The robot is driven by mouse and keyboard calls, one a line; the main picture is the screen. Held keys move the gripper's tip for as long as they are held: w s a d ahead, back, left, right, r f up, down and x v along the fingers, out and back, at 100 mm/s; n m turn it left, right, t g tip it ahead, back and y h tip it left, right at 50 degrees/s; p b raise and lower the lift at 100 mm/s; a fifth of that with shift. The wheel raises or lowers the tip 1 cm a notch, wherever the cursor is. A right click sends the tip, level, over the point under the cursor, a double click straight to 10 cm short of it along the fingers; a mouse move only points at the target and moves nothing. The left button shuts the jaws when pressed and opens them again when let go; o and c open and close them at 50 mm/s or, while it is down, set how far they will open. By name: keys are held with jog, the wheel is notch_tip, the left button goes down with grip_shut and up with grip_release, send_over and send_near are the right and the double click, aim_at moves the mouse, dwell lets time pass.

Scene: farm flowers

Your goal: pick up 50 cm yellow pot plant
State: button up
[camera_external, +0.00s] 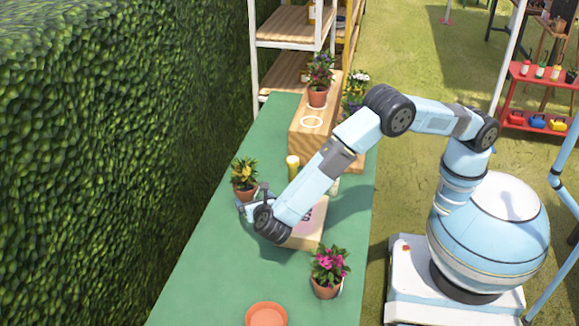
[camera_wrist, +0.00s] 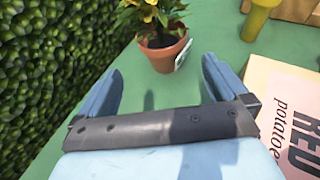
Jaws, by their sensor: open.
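The yellow pot plant (camera_external: 244,177) stands upright in a terracotta pot on the green table, near the hedge side. In the wrist view the yellow plant's pot (camera_wrist: 163,54) is just ahead of the fingertips, with a small white tag on its right side. My gripper (camera_external: 252,199) is low over the table, close to the pot on its near side. In the wrist view my gripper (camera_wrist: 160,78) is open and empty, its two blue fingers spread to either side of the pot's line. The pot appears beyond the fingertips, not between them.
A box marked "RED potatoes" (camera_wrist: 294,115) lies right of my gripper. A yellow bottle-like object (camera_external: 293,167) stands behind it. A wooden crate (camera_external: 309,136) bears another plant. A hedge (camera_external: 110,130) borders the left.

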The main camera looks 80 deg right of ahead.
aim_at(245, 186)
jog(key=x, duration=1.3)
jog(key=shift+d, duration=0.3)
jog(key=shift+c, duration=0.4)
jog(key=shift+r, duration=0.1)
jog(key=c, duration=0.9)
